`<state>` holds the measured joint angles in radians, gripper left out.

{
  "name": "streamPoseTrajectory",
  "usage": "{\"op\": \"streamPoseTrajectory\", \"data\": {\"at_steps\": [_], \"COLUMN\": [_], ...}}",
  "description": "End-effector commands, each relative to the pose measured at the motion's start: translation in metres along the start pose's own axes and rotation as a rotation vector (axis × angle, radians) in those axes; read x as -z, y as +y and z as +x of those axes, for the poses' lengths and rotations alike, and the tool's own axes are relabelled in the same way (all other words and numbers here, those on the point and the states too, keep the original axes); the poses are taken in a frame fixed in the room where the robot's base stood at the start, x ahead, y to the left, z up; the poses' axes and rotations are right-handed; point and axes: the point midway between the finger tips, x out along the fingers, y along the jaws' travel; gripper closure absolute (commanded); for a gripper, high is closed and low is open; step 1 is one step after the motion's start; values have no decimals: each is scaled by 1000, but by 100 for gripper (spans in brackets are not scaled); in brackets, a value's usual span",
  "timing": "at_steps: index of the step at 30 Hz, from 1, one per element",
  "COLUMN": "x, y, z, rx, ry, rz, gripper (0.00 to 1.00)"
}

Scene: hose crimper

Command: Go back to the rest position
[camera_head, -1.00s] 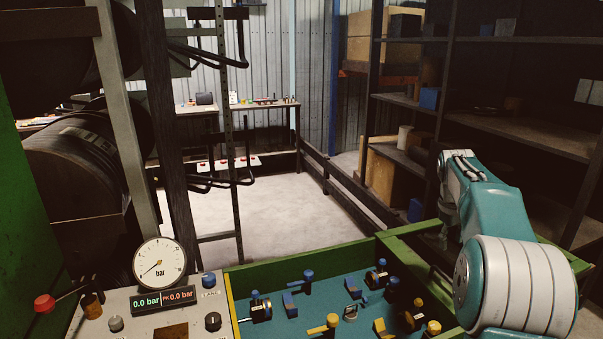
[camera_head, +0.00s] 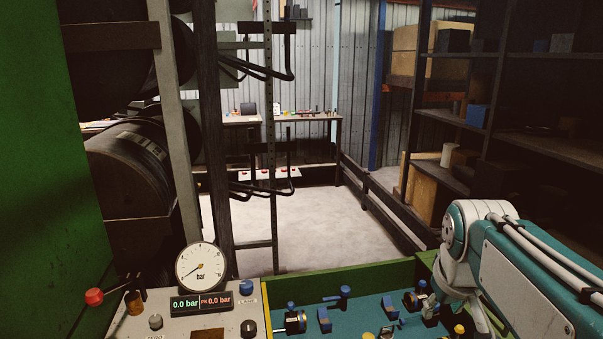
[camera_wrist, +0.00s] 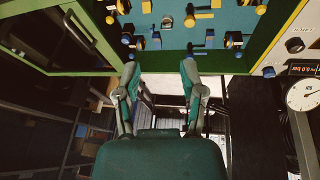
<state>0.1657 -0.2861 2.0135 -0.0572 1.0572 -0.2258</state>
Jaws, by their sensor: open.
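My gripper (camera_wrist: 160,75) shows in the wrist view with its two fingers spread apart and nothing between them. Beyond the fingertips is the blue panel (camera_wrist: 218,40) with its blue and yellow fittings. In the head view my teal and white arm is at the right, bent over the right end of the blue panel (camera_head: 375,322). The gripper's fingers cannot be made out clearly there.
A control box with a pressure gauge (camera_head: 201,266) and a red-knobbed lever (camera_head: 94,296) stands at the lower left. Dark shelving (camera_head: 540,140) fills the right side. Beyond the green frame (camera_head: 345,272) lies open pale floor (camera_head: 315,228).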

Motion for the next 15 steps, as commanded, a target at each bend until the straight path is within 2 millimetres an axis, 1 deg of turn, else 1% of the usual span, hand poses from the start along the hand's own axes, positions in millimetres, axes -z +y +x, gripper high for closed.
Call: {"op": "streamPoseTrajectory", "data": {"at_steps": [1,6,12,15], "x": [-12,-51,-98,-116], "y": [-10,-38,-66,-76], "z": [-3,-5,1,6], "rx": [7,33,70,85], "ry": [16,65,118,136], "rz": [6,36,73,89], "gripper": [48,48,48,48]}}
